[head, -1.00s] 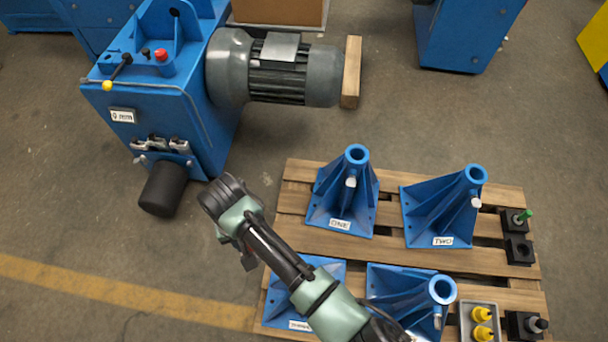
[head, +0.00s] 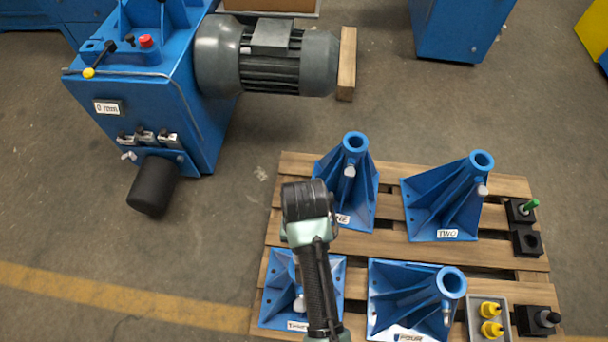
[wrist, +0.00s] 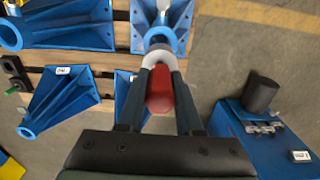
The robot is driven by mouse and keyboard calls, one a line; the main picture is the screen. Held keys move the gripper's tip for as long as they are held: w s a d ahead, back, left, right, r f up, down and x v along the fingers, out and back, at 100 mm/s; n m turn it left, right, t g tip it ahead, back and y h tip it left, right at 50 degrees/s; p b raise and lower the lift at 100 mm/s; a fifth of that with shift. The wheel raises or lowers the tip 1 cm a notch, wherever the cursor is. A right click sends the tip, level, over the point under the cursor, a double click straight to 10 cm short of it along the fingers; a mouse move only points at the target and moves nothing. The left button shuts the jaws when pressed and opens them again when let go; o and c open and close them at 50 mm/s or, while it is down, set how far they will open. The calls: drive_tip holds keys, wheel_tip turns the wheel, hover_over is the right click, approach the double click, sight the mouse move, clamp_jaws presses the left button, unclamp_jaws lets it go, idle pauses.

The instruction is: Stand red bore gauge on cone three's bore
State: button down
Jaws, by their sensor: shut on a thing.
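My gripper (wrist: 159,68) is shut on the red bore gauge (wrist: 160,95), which shows between the fingers in the wrist view. A pale rounded part sits at the fingertips. Cone three (head: 279,290) is the blue stand at the near left of the pallet, partly covered by my arm in the head view. In the wrist view cone three (wrist: 178,18) lies just beyond the fingertips, its blue bore rim close to them. I cannot tell whether the gauge touches the bore. The gauge and fingers are hidden in the head view.
Cone one (head: 355,190), cone two (head: 455,200) and cone four (head: 400,300) stand close by on the wooden pallet (head: 510,186). A grey tray (head: 474,318) with yellow gauges and black blocks (head: 526,242) line the right edge. A blue motor-driven machine (head: 150,100) stands left.

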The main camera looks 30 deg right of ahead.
drive_tip(key=shift+w+f+b, duration=0.1)
drive_tip(key=shift+f+b, duration=0.75)
drive_tip(key=shift+f, duration=3.15)
drive_tip(key=shift+f, duration=0.65)
drive_tip(key=c, duration=0.6)
unclamp_jaws()
wheel_tip(320, 180, up, 13)
drive_tip(key=p, duration=0.3)
drive_tip(key=shift+r, duration=0.1)
